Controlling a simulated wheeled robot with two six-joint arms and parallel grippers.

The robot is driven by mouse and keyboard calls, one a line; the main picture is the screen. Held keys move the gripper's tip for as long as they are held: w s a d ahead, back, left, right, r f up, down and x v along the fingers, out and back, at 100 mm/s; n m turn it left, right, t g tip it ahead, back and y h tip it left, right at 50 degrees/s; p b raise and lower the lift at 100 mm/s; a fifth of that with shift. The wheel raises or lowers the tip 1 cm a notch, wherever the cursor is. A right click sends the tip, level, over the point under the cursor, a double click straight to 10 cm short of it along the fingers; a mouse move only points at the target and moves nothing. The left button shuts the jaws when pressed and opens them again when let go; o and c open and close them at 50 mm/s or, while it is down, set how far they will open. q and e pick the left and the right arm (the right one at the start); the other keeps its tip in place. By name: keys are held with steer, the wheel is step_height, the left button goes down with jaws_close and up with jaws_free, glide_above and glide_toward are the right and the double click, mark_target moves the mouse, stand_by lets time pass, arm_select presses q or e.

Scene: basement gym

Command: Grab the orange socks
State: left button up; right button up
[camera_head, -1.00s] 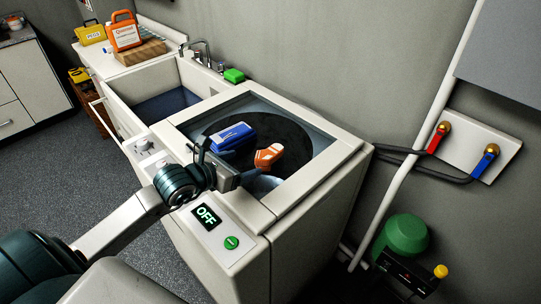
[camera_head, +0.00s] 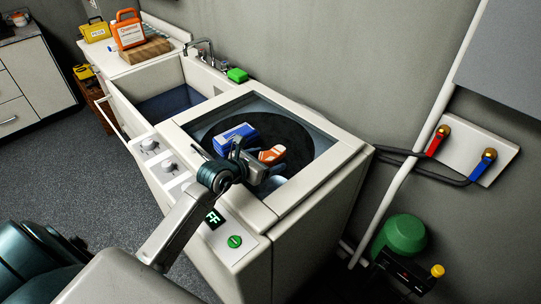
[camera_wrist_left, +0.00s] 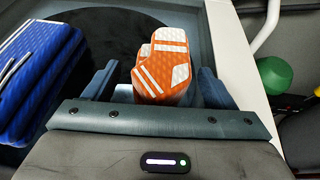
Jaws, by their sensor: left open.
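The orange socks (camera_head: 272,155), a folded bundle with white stripes and patches, lie inside the open top of the white washing machine (camera_head: 310,190). In the left wrist view the socks (camera_wrist_left: 162,65) show between the two blue fingers of my left gripper (camera_head: 262,170). My left gripper is open and reaches over the machine's front edge into the opening. The fingers stand on either side of the socks with gaps visible; I see no grip on them. The socks' lower end is hidden by the gripper body. My right gripper is out of view.
A blue bundle with white stripes (camera_head: 235,135) lies left of the socks, close to the left finger. The opening's rim surrounds the gripper. Wall pipes are at right.

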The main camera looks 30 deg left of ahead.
arm_select(q)
steer(key=shift+w+d+f, duration=0.1)
steer(key=shift+w+f, duration=0.05)
steer(key=shift+w, duration=0.15)
steer(key=shift+c, duration=0.5)
steer(key=c, duration=1)
steer(key=shift+o, duration=0.2)
